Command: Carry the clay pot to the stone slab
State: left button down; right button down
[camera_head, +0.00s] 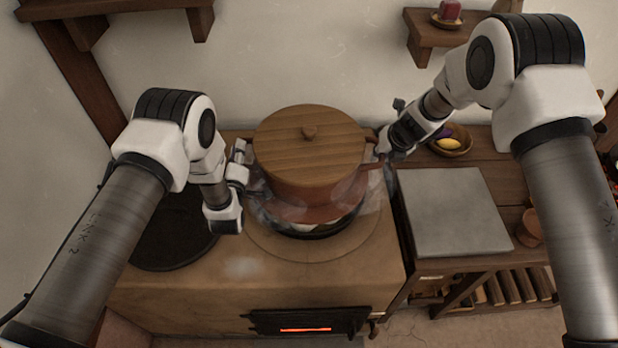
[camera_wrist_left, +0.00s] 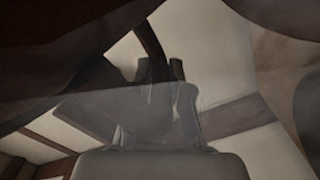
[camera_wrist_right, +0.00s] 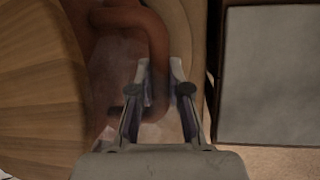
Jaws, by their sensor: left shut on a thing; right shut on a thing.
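The clay pot (camera_head: 308,193) is reddish brown with a flat wooden lid (camera_head: 309,145) and a small knob. It is over the round hob on the stove, with pale steam around its base; whether it touches the hob I cannot tell. My left gripper (camera_head: 243,177) is shut on the pot's left handle. My right gripper (camera_head: 381,150) is shut on the right handle, which shows between the fingers in the right wrist view (camera_wrist_right: 157,85). The left wrist view is dark and unclear. The grey stone slab (camera_head: 455,212) lies bare on the wooden bench to the right.
The stove (camera_head: 250,270) has a glowing fire door (camera_head: 308,322) at its front. A dark round plate (camera_head: 172,235) is left of the pot. A bowl with yellow and purple things (camera_head: 450,142) stands behind the slab, and a small clay cup (camera_head: 529,228) stands right of it.

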aim_at(447, 207)
jog(key=k+l, duration=0.1)
jog(key=l, duration=2)
